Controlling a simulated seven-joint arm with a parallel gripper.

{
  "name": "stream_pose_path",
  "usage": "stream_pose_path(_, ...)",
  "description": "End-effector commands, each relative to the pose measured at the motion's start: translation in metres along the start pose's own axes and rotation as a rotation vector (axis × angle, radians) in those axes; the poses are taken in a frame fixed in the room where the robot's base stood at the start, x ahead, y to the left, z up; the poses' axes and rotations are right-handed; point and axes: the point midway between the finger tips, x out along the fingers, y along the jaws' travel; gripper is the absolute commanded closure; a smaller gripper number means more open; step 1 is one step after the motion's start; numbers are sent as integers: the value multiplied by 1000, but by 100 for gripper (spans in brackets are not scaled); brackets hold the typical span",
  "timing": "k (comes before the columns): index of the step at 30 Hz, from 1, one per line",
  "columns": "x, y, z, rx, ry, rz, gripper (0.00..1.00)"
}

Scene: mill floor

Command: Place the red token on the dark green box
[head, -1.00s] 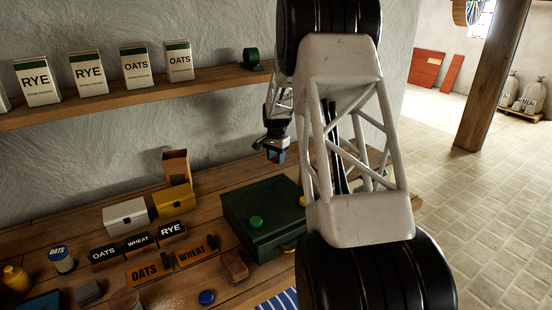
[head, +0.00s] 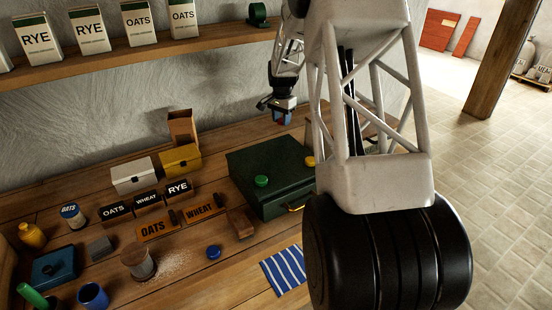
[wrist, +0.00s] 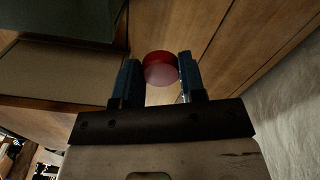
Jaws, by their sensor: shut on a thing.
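The red token (wrist: 160,68) is a round disc between the two blue fingertips of my gripper (wrist: 158,82) in the wrist view. My gripper is shut on it and holds it in the air. In the head view my gripper (head: 282,118) hangs behind the back edge of the dark green box (head: 285,155), above the bench's rear part. The box is closed, with a green token (head: 261,181) and a yellow token (head: 309,161) on its lid. A dark green corner of it (wrist: 75,18) shows at the top left in the wrist view. My arm hides the box's right end.
White (head: 132,176) and yellow (head: 180,159) boxes stand left of the green box, with sign blocks before them. A blue token (head: 213,252) and striped cloth (head: 285,270) lie in front. A shelf (head: 150,54) runs along the wall above.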

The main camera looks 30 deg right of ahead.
Motion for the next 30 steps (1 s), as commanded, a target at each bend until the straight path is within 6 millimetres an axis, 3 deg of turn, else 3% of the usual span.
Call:
stream_pose_path(15, -35, 59, 83, 29, 1, -1, 84)
stream_pose_path(30, -54, 123, 166, 61, 1, -1, 84)
